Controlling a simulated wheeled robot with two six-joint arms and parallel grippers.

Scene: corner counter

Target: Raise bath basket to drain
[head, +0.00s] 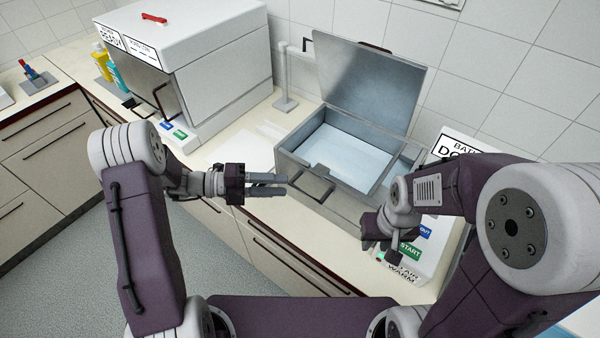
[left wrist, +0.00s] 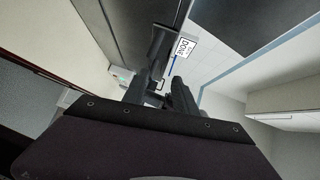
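The grey metal bath (head: 342,203) stands on the counter with its lid (head: 365,85) raised. Its inside shows a pale blue surface (head: 345,152). A dark looped handle (head: 316,183) is at the bath's front left; I cannot tell whether it belongs to the basket, whose body I cannot make out. My left gripper (head: 284,184) points at this handle from the left, its fingers apart with nothing seen held. The fingers also show in the left wrist view (left wrist: 160,92), with a dark bar beyond them. My right gripper (head: 384,240) is in front of the bath's right part; its fingers are unclear.
A white box-shaped machine (head: 225,75) with a dark handle stands to the left, a red item (head: 154,18) on top. A control panel with a green START label (head: 409,249) is beside my right gripper. Yellow and teal bottles stand far left. A white sheet (head: 240,150) lies on the counter.

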